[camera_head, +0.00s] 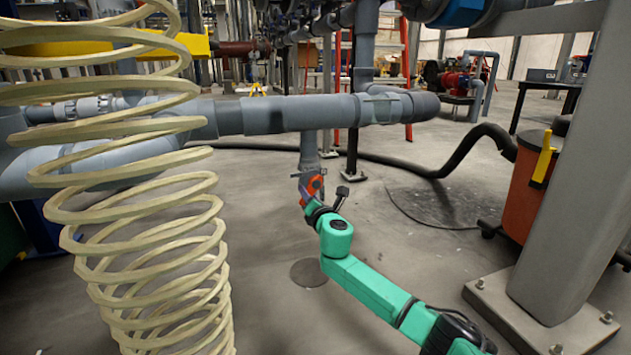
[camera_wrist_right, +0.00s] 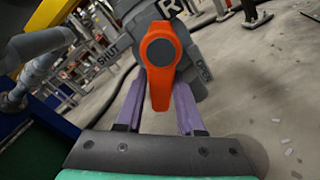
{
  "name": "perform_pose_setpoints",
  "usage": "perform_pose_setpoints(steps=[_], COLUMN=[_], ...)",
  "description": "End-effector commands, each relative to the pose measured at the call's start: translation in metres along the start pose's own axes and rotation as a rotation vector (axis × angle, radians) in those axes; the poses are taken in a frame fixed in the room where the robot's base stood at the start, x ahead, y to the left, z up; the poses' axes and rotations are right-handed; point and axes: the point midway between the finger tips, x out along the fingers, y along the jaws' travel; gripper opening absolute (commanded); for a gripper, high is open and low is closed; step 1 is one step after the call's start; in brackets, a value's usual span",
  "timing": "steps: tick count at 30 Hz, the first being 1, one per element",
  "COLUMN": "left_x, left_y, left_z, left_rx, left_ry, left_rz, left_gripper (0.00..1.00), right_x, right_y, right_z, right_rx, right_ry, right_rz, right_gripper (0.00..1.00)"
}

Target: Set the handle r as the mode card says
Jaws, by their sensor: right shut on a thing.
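The handle r is an orange lever (camera_wrist_right: 161,68) on a grey valve (camera_wrist_right: 198,42) marked with a large R. The word SHUT is on the valve's left side and a partly hidden word, seemingly OPEN, is on its right. The lever's long end points down in the wrist view, between the two words. My right gripper (camera_wrist_right: 157,108) is shut on the lever, a finger on each side. In the head view the orange lever (camera_head: 315,184) is small, below the pipe, with my right gripper (camera_head: 309,196) at it. No mode card shows. My left gripper is not in view.
A grey horizontal pipe (camera_head: 270,114) runs above the valve. A large cream coil (camera_head: 150,235) fills the left foreground. A grey post (camera_head: 563,165) and an orange bin (camera_head: 528,180) stand at right. A black hose (camera_head: 440,172) lies behind. The floor around my right arm is clear.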

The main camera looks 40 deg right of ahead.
Motion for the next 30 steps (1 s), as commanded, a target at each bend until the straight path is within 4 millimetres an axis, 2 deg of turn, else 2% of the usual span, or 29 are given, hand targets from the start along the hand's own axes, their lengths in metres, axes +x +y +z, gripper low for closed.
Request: perform_pose_setpoints(steps=[1,3,13,16,18,22,23,25,26,30], left_x=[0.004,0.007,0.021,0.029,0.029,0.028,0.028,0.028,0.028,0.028], left_y=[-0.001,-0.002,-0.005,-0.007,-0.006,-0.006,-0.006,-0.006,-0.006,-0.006], left_z=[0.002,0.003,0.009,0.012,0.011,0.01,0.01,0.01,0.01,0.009], left_rx=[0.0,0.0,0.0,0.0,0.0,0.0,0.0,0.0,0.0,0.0], left_ry=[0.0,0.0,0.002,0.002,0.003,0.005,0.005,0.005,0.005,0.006], left_rz=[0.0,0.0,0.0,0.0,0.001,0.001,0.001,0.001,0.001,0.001], left_gripper=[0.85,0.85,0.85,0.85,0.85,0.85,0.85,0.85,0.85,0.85], right_x=[0.001,0.001,0.0,0.0,0.0,0.0,0.0,0.0,0.0,0.0], right_y=[0.01,0.016,0.036,0.043,0.042,0.041,0.041,0.042,0.042,0.038], right_z=[0.004,0.005,0.014,0.02,0.019,0.018,0.018,0.018,0.018,0.018], right_rx=[0.095,0.234,0.716,0.907,0.963,0.958,0.957,0.956,0.956,0.954], right_ry=[0.002,0.002,0.008,0.009,0.01,0.01,0.01,0.011,0.011,0.008], right_rz=[0.014,0.014,0.02,0.02,0.02,0.021,0.021,0.021,0.02,0.014], right_gripper=[0.0,0.0,0.0,0.0,0.0,0.0,0.5,0.76,0.85,0.85])
